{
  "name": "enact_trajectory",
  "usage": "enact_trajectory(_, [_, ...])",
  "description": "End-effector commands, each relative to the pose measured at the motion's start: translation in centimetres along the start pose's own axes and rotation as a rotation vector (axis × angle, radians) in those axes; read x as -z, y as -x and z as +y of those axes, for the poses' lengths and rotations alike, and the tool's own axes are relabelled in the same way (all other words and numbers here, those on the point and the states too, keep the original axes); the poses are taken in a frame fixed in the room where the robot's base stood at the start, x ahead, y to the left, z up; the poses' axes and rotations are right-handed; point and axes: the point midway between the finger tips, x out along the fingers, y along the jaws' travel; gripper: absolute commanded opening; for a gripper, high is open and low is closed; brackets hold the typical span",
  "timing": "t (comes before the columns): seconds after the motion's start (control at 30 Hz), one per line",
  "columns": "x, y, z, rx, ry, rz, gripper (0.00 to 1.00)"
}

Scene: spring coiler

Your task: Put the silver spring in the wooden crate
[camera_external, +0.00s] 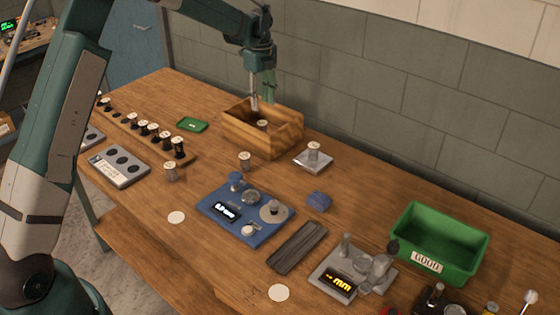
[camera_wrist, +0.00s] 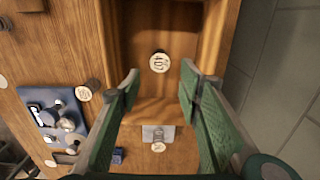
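The wooden crate (camera_external: 285,139) stands at the back of the bench; its walls (camera_wrist: 205,35) frame the wrist view. A small cylinder with a pale, marked round top (camera_external: 262,124) stands inside it, and its top also shows in the wrist view (camera_wrist: 160,62). It appears to be a spring; its side is mostly hidden, so I cannot tell if it is silver. My gripper (camera_external: 262,101) is over the crate, and its fingers are apart with nothing between them in the wrist view (camera_wrist: 160,85).
Similar capped cylinders stand on the bench (camera_external: 245,160), (camera_external: 171,172) and on a square plate (camera_external: 313,152) right of the crate. Several dark ones (camera_external: 178,149) line a wooden strip at left. A blue device (camera_external: 240,232) and a green bin (camera_external: 440,240) stand further right.

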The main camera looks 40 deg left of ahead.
Motion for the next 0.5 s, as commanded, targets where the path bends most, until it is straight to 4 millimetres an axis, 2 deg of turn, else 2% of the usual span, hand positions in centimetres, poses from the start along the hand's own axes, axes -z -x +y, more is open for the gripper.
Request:
enact_trajectory(0.33, [0.1, 0.2, 0.1, 0.002, 0.004, 0.000, 0.36])
enact_trajectory(0.5, [0.7, 1.5, 0.7, 0.012, 0.029, -0.003, 0.36])
